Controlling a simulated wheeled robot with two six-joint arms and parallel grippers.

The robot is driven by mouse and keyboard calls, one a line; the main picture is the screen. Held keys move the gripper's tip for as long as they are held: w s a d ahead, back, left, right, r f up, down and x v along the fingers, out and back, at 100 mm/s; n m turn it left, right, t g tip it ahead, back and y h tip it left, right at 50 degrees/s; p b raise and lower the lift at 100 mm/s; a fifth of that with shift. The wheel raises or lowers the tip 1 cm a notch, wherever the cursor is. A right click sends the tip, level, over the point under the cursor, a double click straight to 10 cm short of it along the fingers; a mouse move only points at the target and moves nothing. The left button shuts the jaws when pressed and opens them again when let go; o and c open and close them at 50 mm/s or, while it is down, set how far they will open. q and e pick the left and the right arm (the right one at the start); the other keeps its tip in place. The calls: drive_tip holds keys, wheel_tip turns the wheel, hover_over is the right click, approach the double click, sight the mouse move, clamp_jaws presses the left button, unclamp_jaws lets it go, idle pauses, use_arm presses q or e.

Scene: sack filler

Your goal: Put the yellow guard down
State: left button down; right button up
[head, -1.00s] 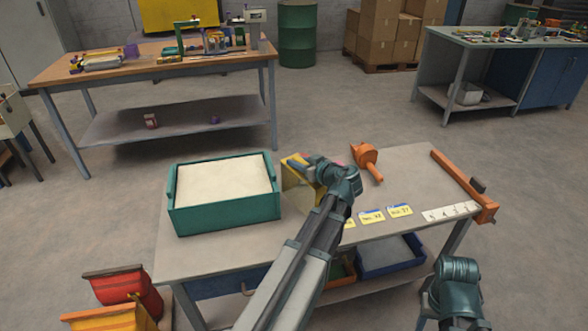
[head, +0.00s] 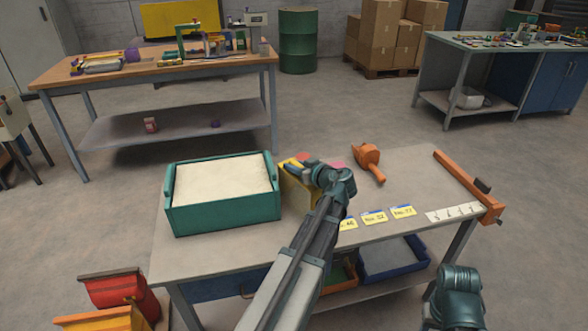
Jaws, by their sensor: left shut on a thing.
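The yellow guard (head: 289,190) is a yellow piece with a paler face, at the middle of the near table, just right of the teal box of pale material. My left gripper (head: 304,166) is shut on its upper part, and my wrist covers much of its right side. I cannot tell whether its lower edge touches the table top. My right arm's teal end (head: 459,291) shows at the lower right, off the table's front edge; its fingers are hidden.
The teal box (head: 225,217) stands left on the table (head: 212,257). An orange scoop (head: 367,158), yellow number cards (head: 375,217) and an orange clamp-like bar (head: 463,180) lie to the right. Red and yellow bins (head: 113,289) stand at the lower left.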

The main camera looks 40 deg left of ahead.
use_arm(q)
drive_tip(key=shift+f, duration=0.15)
drive_tip(key=c, duration=0.6)
unclamp_jaws()
drive_tip(key=shift+c, duration=0.2)
drive_tip(key=shift+r, duration=0.3)
wheel_tip(320, 180, up, 3)
drive_tip(key=p, duration=0.3)
hover_over(317, 189)
drive_tip(key=a, duration=0.1)
drive_tip(key=shift+w+a, duration=0.15)
drive_tip(key=shift+w, duration=0.15)
drive_tip(key=shift+s+d+r, duration=0.15)
drive_tip(key=shift+s+d, duration=0.05)
drive_tip(key=shift+d, duration=0.5)
